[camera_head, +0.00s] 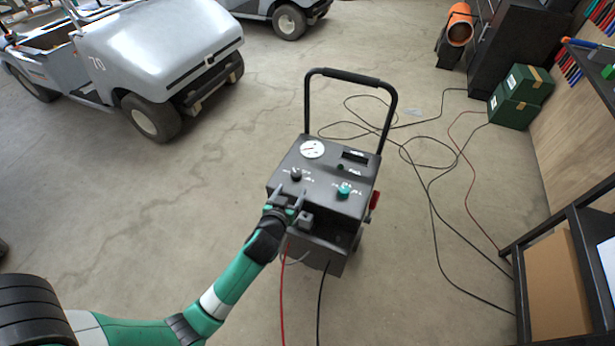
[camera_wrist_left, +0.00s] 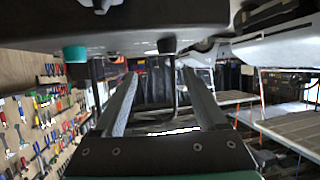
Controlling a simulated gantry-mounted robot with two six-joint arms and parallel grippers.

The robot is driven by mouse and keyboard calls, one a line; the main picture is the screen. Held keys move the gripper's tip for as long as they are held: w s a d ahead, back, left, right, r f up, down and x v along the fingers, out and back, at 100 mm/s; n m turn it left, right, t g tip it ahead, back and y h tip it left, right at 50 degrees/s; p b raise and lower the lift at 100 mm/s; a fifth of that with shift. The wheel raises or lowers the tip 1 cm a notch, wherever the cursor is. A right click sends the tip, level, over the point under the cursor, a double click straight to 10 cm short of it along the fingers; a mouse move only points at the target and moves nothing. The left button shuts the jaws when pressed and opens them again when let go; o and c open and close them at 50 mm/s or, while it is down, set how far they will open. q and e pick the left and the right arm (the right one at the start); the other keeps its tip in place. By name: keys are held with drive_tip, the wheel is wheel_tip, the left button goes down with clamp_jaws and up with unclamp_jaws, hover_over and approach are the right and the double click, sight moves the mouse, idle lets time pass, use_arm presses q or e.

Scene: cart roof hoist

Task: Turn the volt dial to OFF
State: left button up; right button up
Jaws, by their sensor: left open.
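The charger (camera_head: 280,188) is a black wheeled box with a tall handle, standing on the floor. Its sloped top panel carries a round white gauge, a black knob (camera_head: 296,175) on the left and a teal knob (camera_head: 344,190) on the right. The print by both knobs is too small to read, so I cannot tell which is the volt dial. My left gripper (camera_head: 289,193) is open at the panel's front edge, just short of the black knob. In the left wrist view, the black knob (camera_wrist_left: 167,46) shows between and beyond the fingertips, apparently untouched; the teal knob (camera_wrist_left: 75,53) is left of them.
A red cable (camera_head: 282,290) and a black cable (camera_head: 320,300) hang from the charger's front. Long cables (camera_head: 430,170) lie looped on the floor to the right. A shelf (camera_head: 560,260) stands at the right edge. A grey cart (camera_head: 150,50) is at the upper left.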

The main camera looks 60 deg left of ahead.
sight(296, 174)
use_arm(q)
drive_tip(key=b+x, duration=0.1)
drive_tip(key=x, duration=0.2)
drive_tip(key=b+x, duration=0.2)
drive_tip(key=x, duration=0.2)
drive_tip(key=s+a+b+x, duration=0.1)
drive_tip(key=b+x, duration=0.1)
drive_tip(key=x, duration=0.2)
drive_tip(key=shift+s+f, duration=0.1)
drive_tip(key=shift+w+a+f+b, duration=0.1)
drive_tip(key=shift+w+a+b, duration=0.2)
drive_tip(key=shift+w+a, duration=0.1)
use_arm(e)
drive_tip(key=f, duration=0.5)
drive_tip(key=shift+a+f, duration=0.25)
drive_tip(key=shift+f, duration=0.05)
